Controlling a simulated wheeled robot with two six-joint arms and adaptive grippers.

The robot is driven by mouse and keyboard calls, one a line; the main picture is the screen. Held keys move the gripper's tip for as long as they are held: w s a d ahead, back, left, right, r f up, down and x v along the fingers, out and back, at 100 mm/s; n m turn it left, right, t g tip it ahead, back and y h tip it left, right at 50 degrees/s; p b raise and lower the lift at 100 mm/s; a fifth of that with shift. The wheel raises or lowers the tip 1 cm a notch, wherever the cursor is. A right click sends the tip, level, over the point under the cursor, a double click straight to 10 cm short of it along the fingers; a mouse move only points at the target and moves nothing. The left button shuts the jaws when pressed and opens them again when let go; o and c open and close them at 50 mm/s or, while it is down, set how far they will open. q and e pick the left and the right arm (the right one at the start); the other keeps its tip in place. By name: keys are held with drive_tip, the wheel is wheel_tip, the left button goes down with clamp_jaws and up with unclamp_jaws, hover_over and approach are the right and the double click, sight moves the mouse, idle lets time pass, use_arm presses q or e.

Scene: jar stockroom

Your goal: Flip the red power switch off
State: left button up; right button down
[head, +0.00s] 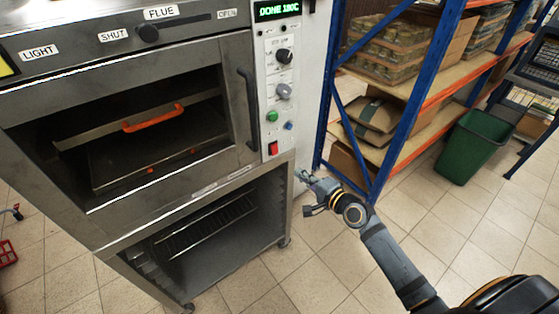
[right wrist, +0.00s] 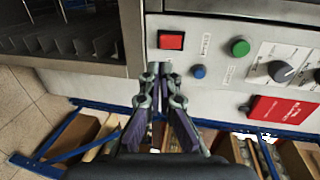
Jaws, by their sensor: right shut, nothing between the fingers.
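The red power switch (head: 273,148) sits at the bottom of the oven's white control panel (head: 269,90), below a green button (head: 271,116) and beside a small blue button (head: 289,126). In the right wrist view the red switch (right wrist: 171,40) is just beyond my fingertips, near the panel's edge. My right gripper (head: 303,176) is shut and empty, to the right of and below the switch. In the right wrist view its closed fingers (right wrist: 160,72) point at the panel, apart from the switch. My left gripper is not in view.
Blue shelving (head: 412,95) with boxes stands right of the panel. A green bin (head: 474,145) stands beyond. Tiled floor is clear around my right arm.

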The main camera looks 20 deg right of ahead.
sight(271, 154)
drive_tip(key=x, duration=1.2)
drive_tip(key=shift+a, duration=0.1)
drive_tip(key=f+b, duration=0.1)
drive_tip(key=b, duration=0.2)
drive_tip(key=t+b, duration=0.1)
drive_tip(key=b, duration=0.2)
drive_tip(key=shift+w+a+f, duration=0.1)
drive_tip(key=shift+w+f, duration=0.3)
drive_tip(key=shift+w+r+p, duration=0.1)
drive_tip(key=shift+r+p, duration=0.25)
drive_tip(key=shift+r, duration=0.25)
